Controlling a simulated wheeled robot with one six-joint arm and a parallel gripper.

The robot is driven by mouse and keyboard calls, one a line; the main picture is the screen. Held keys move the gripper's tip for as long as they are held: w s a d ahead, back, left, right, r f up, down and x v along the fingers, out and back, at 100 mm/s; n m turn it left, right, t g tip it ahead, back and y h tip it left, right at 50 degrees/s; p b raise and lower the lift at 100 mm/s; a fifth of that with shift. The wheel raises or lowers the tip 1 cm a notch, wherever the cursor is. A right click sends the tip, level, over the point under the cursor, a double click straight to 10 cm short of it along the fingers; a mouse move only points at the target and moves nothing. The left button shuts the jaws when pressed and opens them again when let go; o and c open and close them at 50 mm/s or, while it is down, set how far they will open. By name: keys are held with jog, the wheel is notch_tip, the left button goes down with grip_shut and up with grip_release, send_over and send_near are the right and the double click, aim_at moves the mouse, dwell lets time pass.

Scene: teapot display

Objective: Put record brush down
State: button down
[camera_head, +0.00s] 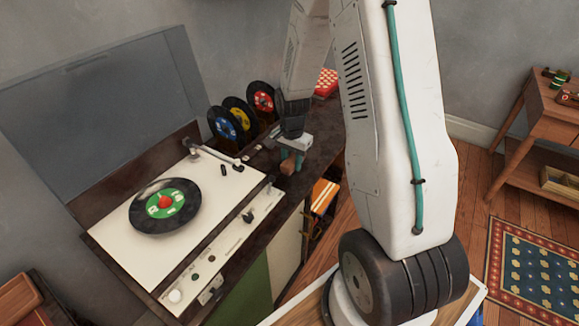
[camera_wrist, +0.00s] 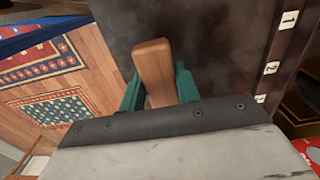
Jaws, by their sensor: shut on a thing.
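The record brush (camera_wrist: 153,68) is a brown wooden piece between the two green fingers of my gripper (camera_wrist: 158,92) in the wrist view. My gripper is shut on it. In the head view my gripper (camera_head: 292,158) is over the dark top of the cabinet (camera_head: 318,160), to the right of the turntable, with the brush (camera_head: 288,167) small and brown at its tips. I cannot tell whether the brush touches the dark top. The brush's underside is hidden.
The turntable (camera_head: 232,190) carries a black record with a green label (camera_head: 183,199). Several upright records (camera_head: 238,110) and a red dotted box (camera_head: 327,82) stand behind my gripper. Numbered dividers (camera_wrist: 271,68) line the wrist view's right side. The cabinet's front edge drops to the wooden floor.

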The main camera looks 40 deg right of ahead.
jog(key=shift+w, duration=0.55)
jog(key=shift+w+d+f, duration=0.1)
jog(key=shift+f, duration=1.7)
jog(key=shift+f, duration=0.1)
jog(key=c, duration=1)
grip_release()
